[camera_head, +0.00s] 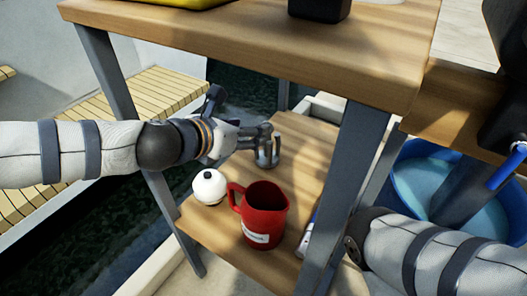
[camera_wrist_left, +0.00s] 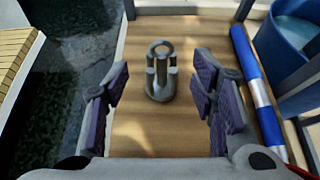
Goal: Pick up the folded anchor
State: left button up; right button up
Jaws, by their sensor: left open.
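The folded anchor (camera_wrist_left: 161,80) is a grey metal piece with a ring at one end and its arms folded close along the shank. It stands on the wooden lower shelf in the left wrist view, and it shows partly in the head view (camera_head: 268,158), with the gripper overlapping its top. My left gripper (camera_head: 258,138) reaches in from the left under the tabletop. Its fingers are spread wide in the left wrist view (camera_wrist_left: 162,88), with the anchor between and beyond them and a gap on both sides. My right gripper is out of view.
A red jug (camera_head: 264,214) and a white round float (camera_head: 209,187) stand nearer on the shelf. A blue and white tube (camera_wrist_left: 257,88) lies along its right edge. The tabletop (camera_head: 270,52) overhangs, with grey legs (camera_head: 345,175). A blue bucket (camera_head: 415,165) stands right.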

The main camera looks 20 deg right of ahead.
aim_at(267, 143)
pick_arm(q)
jog(key=b+x, duration=0.2)
jog(key=x, duration=0.2)
jog(key=b+x, duration=0.2)
jog(key=x, duration=0.2)
jog(key=shift+s+d+f, duration=0.1)
jog(key=shift+d+f, duration=0.05)
jog(key=shift+f, duration=0.2)
jog(key=shift+r, duration=0.15)
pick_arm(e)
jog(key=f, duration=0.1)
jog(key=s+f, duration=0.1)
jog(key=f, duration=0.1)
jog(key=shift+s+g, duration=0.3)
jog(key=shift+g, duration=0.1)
pick_arm(q)
jog(key=shift+c, duration=0.6)
jog(key=shift+r, duration=0.1)
grip_shut()
